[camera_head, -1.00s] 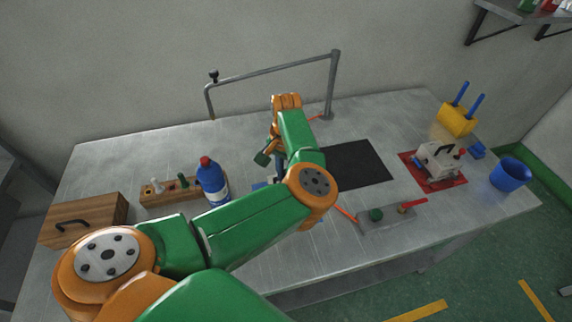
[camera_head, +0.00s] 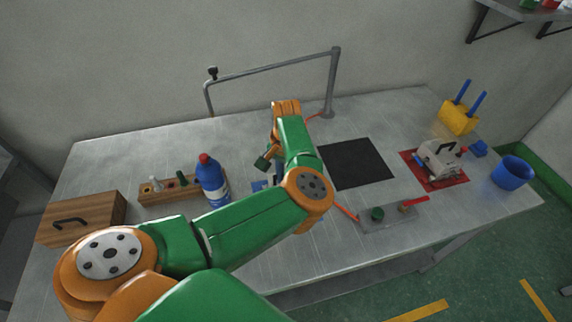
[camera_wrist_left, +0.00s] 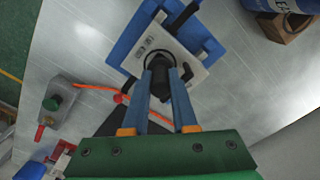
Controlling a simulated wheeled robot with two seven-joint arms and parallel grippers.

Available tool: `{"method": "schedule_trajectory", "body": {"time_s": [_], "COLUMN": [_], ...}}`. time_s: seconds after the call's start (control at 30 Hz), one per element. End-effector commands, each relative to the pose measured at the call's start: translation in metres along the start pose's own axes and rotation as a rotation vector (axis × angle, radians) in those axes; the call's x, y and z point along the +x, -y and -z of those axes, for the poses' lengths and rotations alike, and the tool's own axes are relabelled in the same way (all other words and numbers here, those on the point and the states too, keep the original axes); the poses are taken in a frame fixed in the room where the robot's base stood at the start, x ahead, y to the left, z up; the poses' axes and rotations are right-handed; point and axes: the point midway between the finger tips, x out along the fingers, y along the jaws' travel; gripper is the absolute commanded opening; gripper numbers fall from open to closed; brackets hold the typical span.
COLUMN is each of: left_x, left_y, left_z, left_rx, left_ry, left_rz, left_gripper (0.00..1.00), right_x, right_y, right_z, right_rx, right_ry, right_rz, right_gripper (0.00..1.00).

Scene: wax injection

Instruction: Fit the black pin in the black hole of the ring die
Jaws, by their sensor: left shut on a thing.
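In the left wrist view, my left gripper (camera_wrist_left: 160,69) is shut on the black pin (camera_wrist_left: 160,82). The pin is held between the two blue-grey fingers, over the pale plate of the ring die (camera_wrist_left: 196,72). A dark round shape lies at the fingertips; I cannot tell whether the pin's end is inside the black hole. The die sits in a blue holder (camera_wrist_left: 124,46). In the head view my arm hides most of the die, and only a bit of blue (camera_head: 259,186) shows. My right gripper is not in view.
A blue-labelled bottle (camera_head: 213,182) and a wooden pin rack (camera_head: 157,198) stand left of my gripper. A black mat (camera_head: 357,165), a grey block with a green knob (camera_head: 392,217) and a red mat (camera_head: 459,183) lie to the right. A pipe frame (camera_head: 270,69) stands behind.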

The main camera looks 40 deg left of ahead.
Motion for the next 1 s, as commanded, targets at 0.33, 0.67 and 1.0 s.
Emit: {"method": "schedule_trajectory", "body": {"time_s": [0.33, 0.67, 1.0], "left_x": [0.009, 0.018, 0.018], "left_y": [0.0, 0.0, 0.0], "left_z": [0.0, 0.0, 0.0], "left_rx": [0.0, -0.001, -0.001], "left_ry": [-0.001, 0.0, -0.001], "left_rz": [-0.001, 0.0, 0.001], "left_gripper": [0.0, 0.0, 0.61], "right_x": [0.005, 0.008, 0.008], "right_y": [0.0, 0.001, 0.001], "right_z": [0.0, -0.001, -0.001], "right_rx": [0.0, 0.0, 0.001], "right_ry": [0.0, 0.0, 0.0], "right_rz": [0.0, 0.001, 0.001], "right_gripper": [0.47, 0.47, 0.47]}}
